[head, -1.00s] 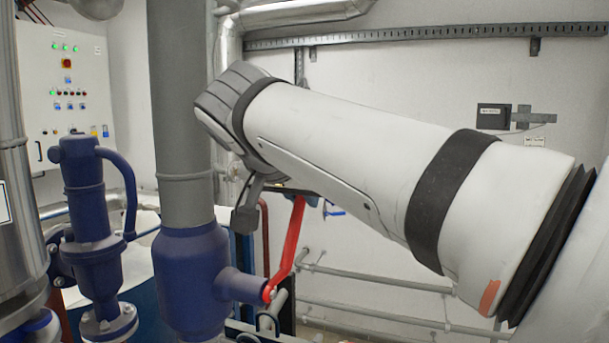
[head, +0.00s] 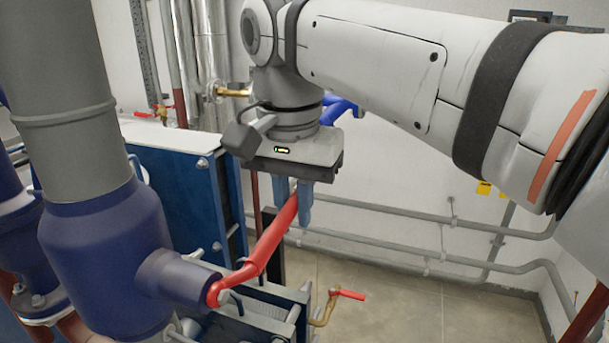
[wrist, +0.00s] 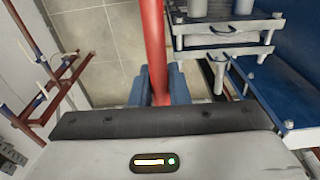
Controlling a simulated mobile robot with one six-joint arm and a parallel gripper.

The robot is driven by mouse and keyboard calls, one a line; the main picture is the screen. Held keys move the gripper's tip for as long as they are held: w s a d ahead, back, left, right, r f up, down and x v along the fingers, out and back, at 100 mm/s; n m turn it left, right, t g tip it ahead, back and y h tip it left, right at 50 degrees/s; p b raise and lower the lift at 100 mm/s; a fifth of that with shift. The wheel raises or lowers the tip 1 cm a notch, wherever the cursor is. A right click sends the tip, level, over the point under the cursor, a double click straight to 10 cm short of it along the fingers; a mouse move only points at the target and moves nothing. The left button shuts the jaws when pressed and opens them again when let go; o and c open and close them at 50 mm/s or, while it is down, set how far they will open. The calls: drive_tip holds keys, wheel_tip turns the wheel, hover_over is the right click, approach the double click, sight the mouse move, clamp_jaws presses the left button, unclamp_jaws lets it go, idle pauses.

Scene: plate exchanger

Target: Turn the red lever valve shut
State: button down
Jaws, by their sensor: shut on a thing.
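The red lever (head: 266,244) is fixed to the stub on the side of the blue valve body (head: 105,260) in the head view. It slants up and to the right from its pivot. My gripper (head: 304,208) points down over the lever's upper end, and its blue fingers are shut on it. In the wrist view the red lever (wrist: 154,50) runs up the picture from between the two blue fingers (wrist: 158,88). The lever's far end is hidden by the gripper.
A blue plate exchanger frame (head: 185,195) stands behind the lever. A small red-handled tap (head: 347,294) is low to the right. Grey pipes (head: 400,243) run along the wall. Tiled floor (head: 430,310) is open at the right.

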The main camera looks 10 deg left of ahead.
drive_tip(key=shift+f+g, duration=0.5)
drive_tip(key=shift+f, duration=0.3)
drive_tip(key=c, duration=1.4)
unclamp_jaws()
drive_tip(key=shift+r, duration=0.1)
drive_tip(key=shift+w+r, duration=0.1)
drive_tip(key=shift+r, duration=3.8)
